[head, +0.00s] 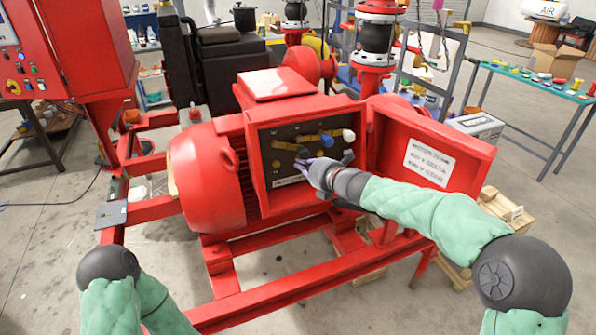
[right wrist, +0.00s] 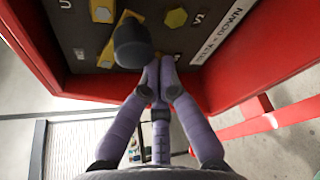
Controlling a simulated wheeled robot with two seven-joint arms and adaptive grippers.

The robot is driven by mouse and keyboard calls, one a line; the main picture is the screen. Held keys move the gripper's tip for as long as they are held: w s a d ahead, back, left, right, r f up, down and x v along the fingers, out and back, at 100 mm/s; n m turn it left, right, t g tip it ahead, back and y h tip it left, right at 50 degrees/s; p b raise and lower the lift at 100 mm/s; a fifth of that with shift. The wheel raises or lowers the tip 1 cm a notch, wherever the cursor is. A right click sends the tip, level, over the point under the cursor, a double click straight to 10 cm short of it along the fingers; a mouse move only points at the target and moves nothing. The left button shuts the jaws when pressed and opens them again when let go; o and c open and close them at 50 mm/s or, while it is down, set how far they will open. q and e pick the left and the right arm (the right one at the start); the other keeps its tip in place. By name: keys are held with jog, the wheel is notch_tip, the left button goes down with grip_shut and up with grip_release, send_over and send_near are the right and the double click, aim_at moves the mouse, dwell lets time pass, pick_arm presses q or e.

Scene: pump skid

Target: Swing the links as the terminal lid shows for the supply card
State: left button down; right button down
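The red terminal box (head: 262,180) on the motor is open. Its lid (head: 476,172) stands out to the right with a white label (head: 429,163); the small print seems to name DELTA and STAR with voltages. Inside, yellow links (head: 318,137) lie on a dark board, with a blue knob (head: 328,141) and a white knob (head: 348,135). My right gripper (head: 303,161) is at the board's lower middle. In the right wrist view its purple fingertips (right wrist: 160,70) are together, beside a dark grey knob (right wrist: 132,45) over a yellow link (right wrist: 118,28). Contact is unclear. My left gripper is out of view.
A strip (right wrist: 222,32) inside the box reads DELTA = DOWN. The red motor (head: 205,180) and skid rails (head: 260,300) lie in front. A control cabinet (head: 85,45) stands left, a green-topped table (head: 540,85) right. I make out no supply card.

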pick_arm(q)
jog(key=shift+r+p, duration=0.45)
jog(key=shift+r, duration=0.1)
pick_arm(e)
jog(key=shift+w+d+r+n+h, duration=0.1)
jog(key=shift+d+r+n+h, duration=0.2)
jog(key=shift+r+n, duration=0.15)
jog(key=shift+w+d+r+n+h, duration=0.1)
jog(key=shift+d+r+n+h, duration=0.1)
jog(key=shift+r+n+h, duration=0.2)
jog(key=shift+r, duration=0.15)
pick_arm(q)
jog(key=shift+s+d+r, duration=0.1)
pick_arm(e)
jog(key=shift+s, duration=0.15)
